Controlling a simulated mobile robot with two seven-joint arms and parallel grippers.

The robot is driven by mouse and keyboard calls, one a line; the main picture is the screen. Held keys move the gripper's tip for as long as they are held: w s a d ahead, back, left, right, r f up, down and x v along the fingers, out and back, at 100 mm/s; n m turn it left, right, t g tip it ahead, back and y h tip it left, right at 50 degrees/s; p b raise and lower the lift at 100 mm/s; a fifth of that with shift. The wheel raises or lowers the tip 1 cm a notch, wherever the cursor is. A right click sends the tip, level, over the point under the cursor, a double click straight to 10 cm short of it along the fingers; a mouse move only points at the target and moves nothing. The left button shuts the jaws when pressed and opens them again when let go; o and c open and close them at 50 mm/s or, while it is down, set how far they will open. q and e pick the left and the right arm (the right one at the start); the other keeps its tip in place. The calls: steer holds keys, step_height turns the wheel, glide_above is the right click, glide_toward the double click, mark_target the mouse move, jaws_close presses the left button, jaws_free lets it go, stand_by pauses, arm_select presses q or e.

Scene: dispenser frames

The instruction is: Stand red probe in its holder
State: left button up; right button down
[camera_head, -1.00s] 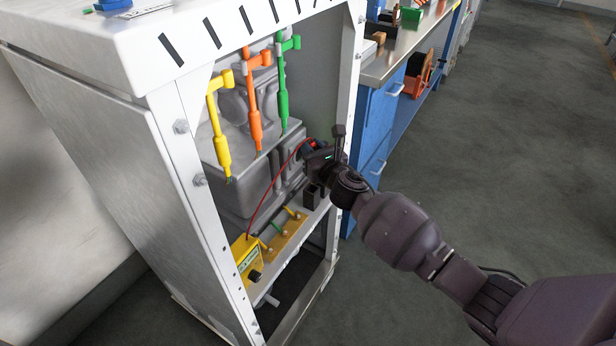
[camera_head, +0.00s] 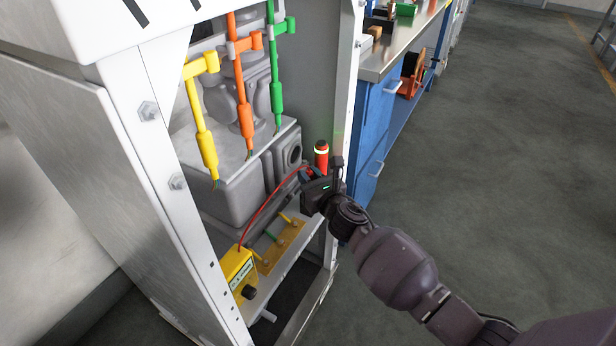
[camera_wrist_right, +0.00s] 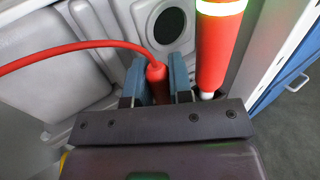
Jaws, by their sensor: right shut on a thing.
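The red probe (camera_wrist_right: 157,82) is pinched between the blue-tipped fingers of my right gripper (camera_head: 309,176), inside the cabinet's lower right. In the right wrist view only its red top shows, with a red cable leaving it; the rest is hidden by the gripper (camera_wrist_right: 159,72). The cable (camera_head: 262,209) runs to a yellow box (camera_head: 237,272) on the shelf. The probe's holder is hidden from view, so I cannot tell whether the probe is in it. My left gripper is out of view.
A red cylinder with a glowing band (camera_head: 321,156) stands upright just beside my right gripper. Yellow (camera_head: 204,145), orange (camera_head: 245,120) and green (camera_head: 276,95) tools hang above. A white cabinet post (camera_head: 345,110) is close right. A brass plate (camera_head: 279,244) lies on the shelf.

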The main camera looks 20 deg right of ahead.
steer(key=shift+f, duration=0.2)
steer(key=c, duration=1.1)
jaws_free()
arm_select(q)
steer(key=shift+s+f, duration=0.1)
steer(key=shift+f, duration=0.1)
arm_select(e)
steer(key=shift+o, duration=0.4)
steer(key=shift+r, duration=0.1)
arm_select(q)
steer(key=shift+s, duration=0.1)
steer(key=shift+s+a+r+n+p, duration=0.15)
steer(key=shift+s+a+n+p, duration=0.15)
steer(key=shift+p, duration=0.55)
arm_select(e)
steer(key=s+d, duration=0.1)
steer(key=s, duration=1.1)
steer(key=shift+d+r, duration=0.15)
steer(key=shift+d, duration=0.2)
